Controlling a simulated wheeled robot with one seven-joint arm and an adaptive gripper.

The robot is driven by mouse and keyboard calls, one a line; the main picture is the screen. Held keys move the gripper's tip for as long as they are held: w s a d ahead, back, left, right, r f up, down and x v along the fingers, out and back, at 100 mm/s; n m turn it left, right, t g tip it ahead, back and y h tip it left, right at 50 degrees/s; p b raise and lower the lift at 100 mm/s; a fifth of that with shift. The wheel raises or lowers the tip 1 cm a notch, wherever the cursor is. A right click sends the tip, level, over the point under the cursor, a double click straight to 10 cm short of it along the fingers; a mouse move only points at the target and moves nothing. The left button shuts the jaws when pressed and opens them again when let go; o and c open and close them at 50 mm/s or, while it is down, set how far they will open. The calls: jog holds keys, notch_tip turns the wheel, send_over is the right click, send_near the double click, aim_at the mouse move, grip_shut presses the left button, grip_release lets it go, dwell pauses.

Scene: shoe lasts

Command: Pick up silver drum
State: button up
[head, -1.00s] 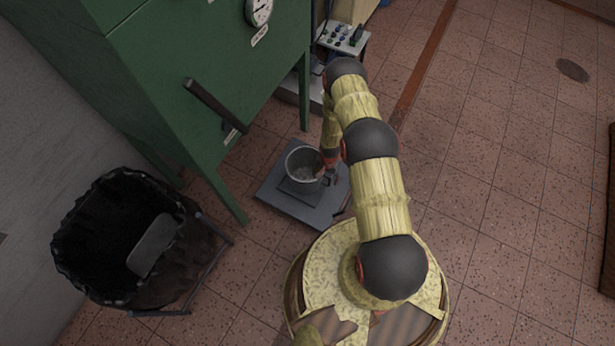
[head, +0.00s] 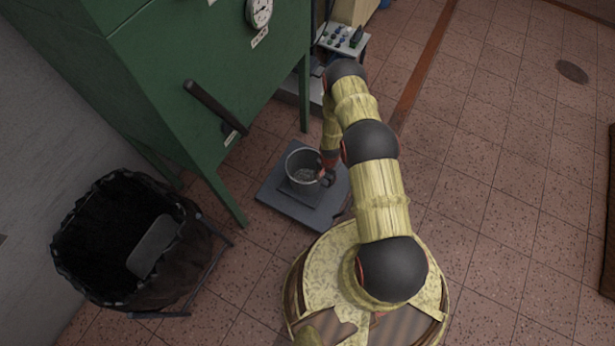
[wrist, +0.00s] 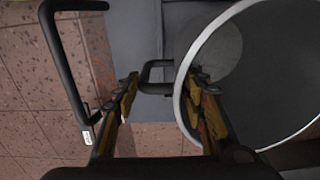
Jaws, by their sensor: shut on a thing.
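The silver drum (head: 303,167) is an open-topped metal pail, at the platform scale between the green cabinet and my base. In the wrist view the drum (wrist: 228,50) fills the right side, with its round rim and a dark side handle (wrist: 153,77) facing my fingers. My gripper (wrist: 163,79) is at the drum's near side, one finger outside the wall and the other over the rim's inner side, shut on the drum. In the head view my gripper (head: 327,178) is at the drum's right side. Whether the drum's base touches the scale is unclear.
The grey platform scale (head: 285,211) lies under the drum. A green cabinet (head: 170,90) with a dark lever (head: 214,106) stands close behind and left. A black-lined bin (head: 85,255) stands at left. The tiled floor at right is open.

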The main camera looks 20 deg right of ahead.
grip_shut()
jog(key=shift+r, duration=0.15)
